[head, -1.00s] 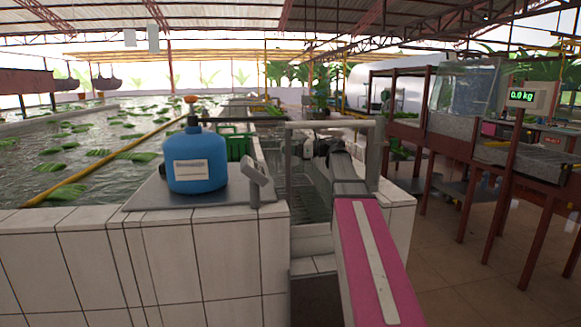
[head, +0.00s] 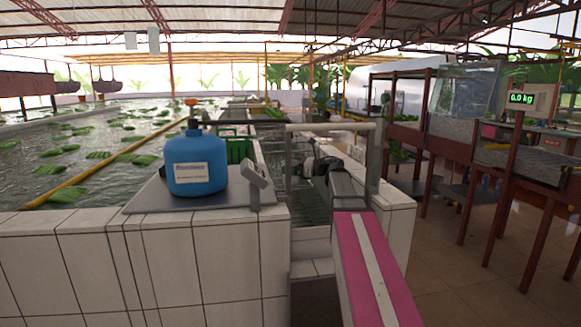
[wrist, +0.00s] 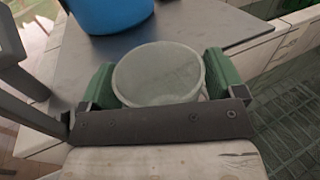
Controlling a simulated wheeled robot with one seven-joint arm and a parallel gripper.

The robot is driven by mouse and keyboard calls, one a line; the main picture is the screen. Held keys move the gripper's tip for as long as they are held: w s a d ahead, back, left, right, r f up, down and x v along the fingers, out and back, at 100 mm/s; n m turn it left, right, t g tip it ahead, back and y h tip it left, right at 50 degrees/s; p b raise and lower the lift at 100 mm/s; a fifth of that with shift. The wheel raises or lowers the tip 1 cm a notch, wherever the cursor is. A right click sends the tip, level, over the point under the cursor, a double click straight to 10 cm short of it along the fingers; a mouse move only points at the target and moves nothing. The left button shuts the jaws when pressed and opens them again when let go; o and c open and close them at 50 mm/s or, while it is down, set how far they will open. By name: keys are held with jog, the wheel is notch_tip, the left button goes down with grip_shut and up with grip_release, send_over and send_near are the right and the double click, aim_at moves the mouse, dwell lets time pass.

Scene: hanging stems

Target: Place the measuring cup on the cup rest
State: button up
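The measuring cup (wrist: 158,72) is a pale, translucent cup seen from above in the wrist view. It sits between the two green finger pads of my gripper (wrist: 158,80), which touch its left and right sides. My gripper is shut on the cup. In the head view my arm reaches forward to the gap right of the tiled counter, and my gripper's end (head: 318,166) is small and dark there. The cup cannot be made out in that view. I cannot clearly identify the cup rest in either view.
A blue jug (head: 196,163) with an orange top stands on a grey metal plate (head: 145,200) on the white-tiled counter (head: 150,255). A small grey tilted panel (head: 256,180) stands at the counter's right corner. A grey rail frame (head: 330,127) rises around my gripper.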

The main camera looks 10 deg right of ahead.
jog(key=shift+o, duration=0.3)
jog(key=shift+s+d+r, duration=0.1)
jog(key=shift+d+r, duration=0.05)
jog(key=v, duration=1.1)
jog(key=shift+s+d, duration=0.15)
jog(key=shift+d, duration=0.15)
dwell(0.7)
